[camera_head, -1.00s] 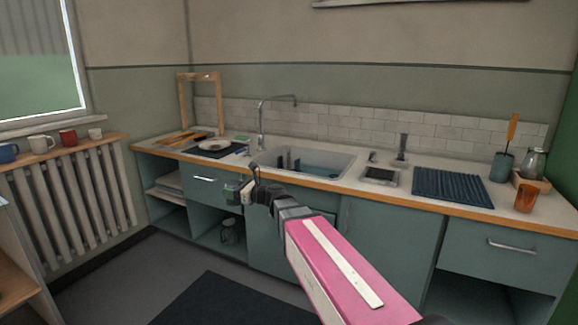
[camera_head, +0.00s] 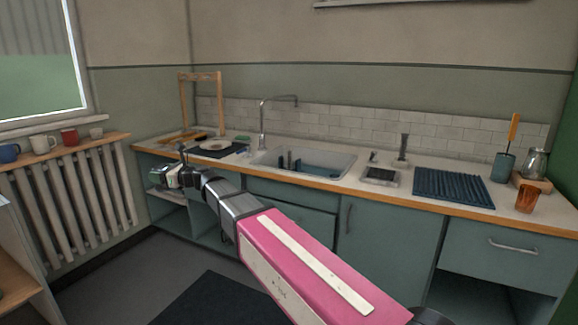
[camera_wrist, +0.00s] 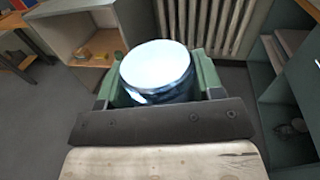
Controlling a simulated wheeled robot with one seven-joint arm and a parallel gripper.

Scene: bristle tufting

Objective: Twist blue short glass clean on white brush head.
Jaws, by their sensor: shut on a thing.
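My gripper (camera_head: 166,177) is at the left in the head view, in front of the counter's left end and low over the open shelves. In the wrist view, the green fingers of my gripper (camera_wrist: 158,78) are shut on the blue short glass (camera_wrist: 157,72). The glass shows a bright whitish round end facing the camera and a dark blue side. In the head view the glass is too small to make out clearly. I cannot pick out a white brush head for sure. A dark upright fixture (camera_head: 403,148) stands right of the sink.
The sink (camera_head: 335,164) has dark blue items in it. A ribbed blue mat (camera_head: 453,187), an orange glass (camera_head: 527,198) and a brush holder (camera_head: 503,167) are on the right. A plate (camera_head: 215,145) and wooden frame (camera_head: 201,76) are left. Mugs line the radiator shelf (camera_head: 80,147).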

